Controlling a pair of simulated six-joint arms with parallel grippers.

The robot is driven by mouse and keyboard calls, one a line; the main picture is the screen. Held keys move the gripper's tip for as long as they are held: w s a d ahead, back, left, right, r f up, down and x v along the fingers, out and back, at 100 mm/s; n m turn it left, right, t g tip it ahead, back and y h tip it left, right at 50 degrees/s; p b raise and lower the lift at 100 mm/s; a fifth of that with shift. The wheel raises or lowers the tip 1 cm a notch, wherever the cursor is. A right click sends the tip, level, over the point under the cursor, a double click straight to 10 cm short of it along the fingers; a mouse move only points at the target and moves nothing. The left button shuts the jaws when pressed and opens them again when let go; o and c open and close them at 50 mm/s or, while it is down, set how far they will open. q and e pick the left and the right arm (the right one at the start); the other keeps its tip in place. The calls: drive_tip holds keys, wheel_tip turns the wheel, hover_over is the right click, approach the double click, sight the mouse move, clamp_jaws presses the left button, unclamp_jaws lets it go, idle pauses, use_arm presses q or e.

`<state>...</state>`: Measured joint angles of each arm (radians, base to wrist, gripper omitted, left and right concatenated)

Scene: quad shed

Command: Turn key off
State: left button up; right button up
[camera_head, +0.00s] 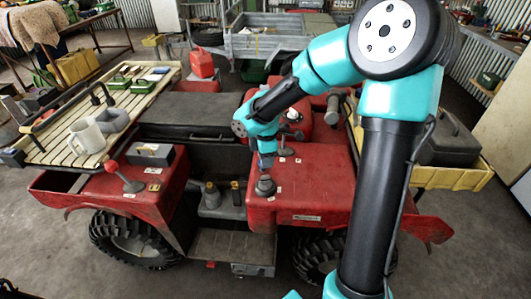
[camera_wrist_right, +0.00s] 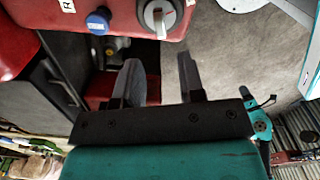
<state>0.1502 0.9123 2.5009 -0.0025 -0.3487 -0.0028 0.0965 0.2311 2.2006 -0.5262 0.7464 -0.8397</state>
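In the right wrist view, a silver key switch (camera_wrist_right: 158,15) with a flat upright grip sits on a red panel at the top edge. My right gripper (camera_wrist_right: 158,65) is open, its two grey fingers well apart with nothing between them. The switch lies beyond the fingertips, in line with the gap, and looks apart from them. In the head view, my right arm reaches over the red quad (camera_head: 330,190). I cannot make out the key switch there, and the fingertips are not clear. My left gripper is not in view.
A blue knob (camera_wrist_right: 97,22) sits left of the switch on the same panel. A red-ball lever (camera_head: 112,166) stands on the left fender. A trailer (camera_head: 265,43) is behind; concrete floor surrounds the quad.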

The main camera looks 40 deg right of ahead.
sight(265, 176)
drive_tip(key=shift+f, duration=4.3)
clamp_jaws()
drive_tip(key=n, duration=0.4)
drive_tip(key=shift+n, duration=0.5)
